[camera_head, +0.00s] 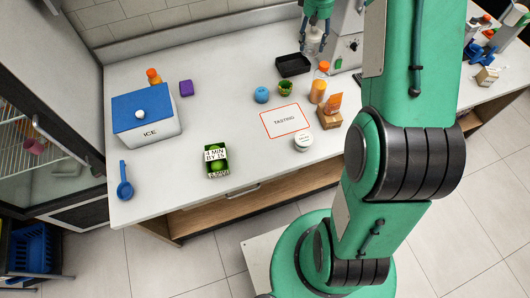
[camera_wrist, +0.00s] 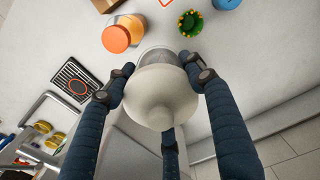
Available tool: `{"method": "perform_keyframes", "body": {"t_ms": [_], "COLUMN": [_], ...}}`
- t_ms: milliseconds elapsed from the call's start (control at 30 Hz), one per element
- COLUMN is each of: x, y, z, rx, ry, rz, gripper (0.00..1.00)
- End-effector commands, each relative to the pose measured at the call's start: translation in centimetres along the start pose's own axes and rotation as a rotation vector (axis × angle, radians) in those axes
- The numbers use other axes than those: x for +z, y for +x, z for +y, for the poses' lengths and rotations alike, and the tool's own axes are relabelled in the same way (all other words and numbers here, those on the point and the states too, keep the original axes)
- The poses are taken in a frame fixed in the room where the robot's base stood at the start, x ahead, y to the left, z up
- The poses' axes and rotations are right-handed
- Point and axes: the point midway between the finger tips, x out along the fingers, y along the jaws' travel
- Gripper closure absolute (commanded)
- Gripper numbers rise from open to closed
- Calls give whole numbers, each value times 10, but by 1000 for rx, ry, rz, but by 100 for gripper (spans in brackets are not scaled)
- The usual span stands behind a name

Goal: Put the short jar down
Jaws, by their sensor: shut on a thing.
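The short jar (camera_head: 314,46) is clear glass with a pale rounded lid. In the head view it is at the back of the counter, just left of the white machine. In the wrist view the jar's lid (camera_wrist: 162,97) fills the middle, and the glass shows beyond it. My gripper (camera_head: 315,34) comes down from above, its blue fingers around the jar. The fingers also show in the wrist view (camera_wrist: 158,68), closed on the jar from several sides. I cannot tell whether the jar's base touches the counter.
A black tray (camera_head: 291,68) and a green spiky thing (camera_head: 293,91) stand in front of the jar. The white machine (camera_head: 347,45) is close on the right.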

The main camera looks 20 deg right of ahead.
Motion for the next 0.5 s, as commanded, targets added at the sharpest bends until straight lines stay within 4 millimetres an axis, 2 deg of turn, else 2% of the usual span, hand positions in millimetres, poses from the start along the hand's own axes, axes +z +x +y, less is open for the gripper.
{"method": "perform_keyframes", "body": {"t_ms": [267, 500], "x": [38, 83], "y": [-10, -13], "z": [-68, -127], "rx": [0, 0], "ry": [-36, -68], "rz": [0, 0], "gripper": [80, 80]}}
